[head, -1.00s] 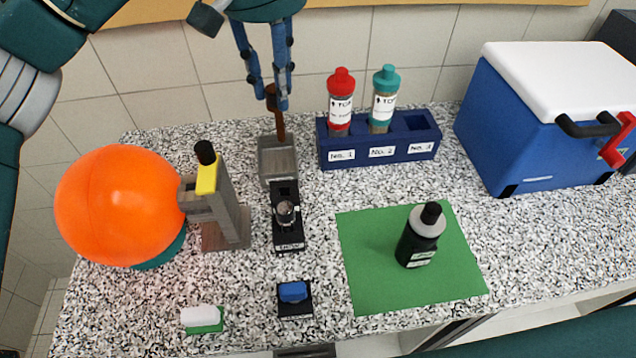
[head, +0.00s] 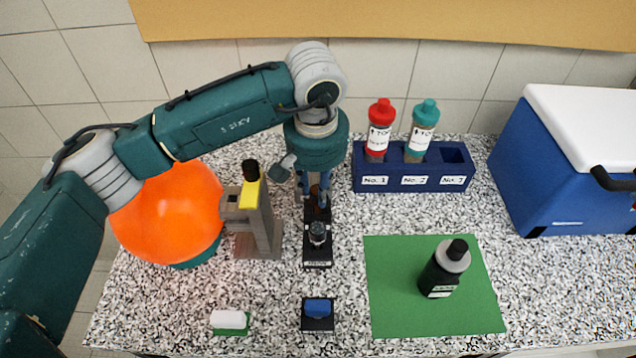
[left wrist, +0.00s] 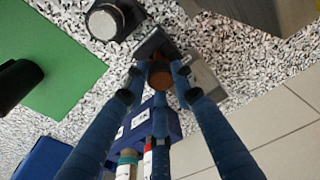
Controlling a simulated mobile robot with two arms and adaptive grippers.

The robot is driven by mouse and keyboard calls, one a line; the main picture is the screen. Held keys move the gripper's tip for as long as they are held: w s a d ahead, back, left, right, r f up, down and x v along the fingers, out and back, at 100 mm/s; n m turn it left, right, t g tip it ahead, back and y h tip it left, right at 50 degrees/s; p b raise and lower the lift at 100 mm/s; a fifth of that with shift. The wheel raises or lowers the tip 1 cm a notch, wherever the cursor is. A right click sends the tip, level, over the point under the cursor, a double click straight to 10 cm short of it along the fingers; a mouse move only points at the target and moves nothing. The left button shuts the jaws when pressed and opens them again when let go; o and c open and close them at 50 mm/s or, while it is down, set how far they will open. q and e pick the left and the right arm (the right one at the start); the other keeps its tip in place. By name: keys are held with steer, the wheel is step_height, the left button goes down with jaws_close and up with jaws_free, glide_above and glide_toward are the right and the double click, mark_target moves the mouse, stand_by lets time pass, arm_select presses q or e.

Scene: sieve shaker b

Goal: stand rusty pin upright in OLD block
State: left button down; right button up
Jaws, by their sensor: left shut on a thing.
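My left gripper (head: 315,190) is shut on the rusty pin (head: 318,197), a brown rod held roughly upright. Its brown end also shows between the fingers in the left wrist view (left wrist: 160,76). The pin is over the back end of a long black block (head: 318,258) with a silver knob (head: 318,234) and a front label I cannot read clearly. The block's dark back end (left wrist: 154,42) lies just beyond the pin in the wrist view. Whether the pin's lower end is inside the block is hidden. A grey tray (left wrist: 206,78) lies behind it. My right gripper is out of view.
A grey stand with a yellow top (head: 249,194) and an orange dome (head: 160,220) are close on the left. A blue rack (head: 400,180) with two bottles is at back right. A black bottle (head: 445,270) stands on a green mat (head: 395,310). A small blue-topped block (head: 318,312) is in front.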

arm_select(q)
steer(key=shift+f, duration=0.15)
steer(key=shift+f+b, duration=0.2)
steer(key=shift+b, duration=0.15)
steer(key=c, duration=1.5)
jaws_free()
steer(key=shift+r, duration=0.1)
steer(key=shift+o, duration=0.5)
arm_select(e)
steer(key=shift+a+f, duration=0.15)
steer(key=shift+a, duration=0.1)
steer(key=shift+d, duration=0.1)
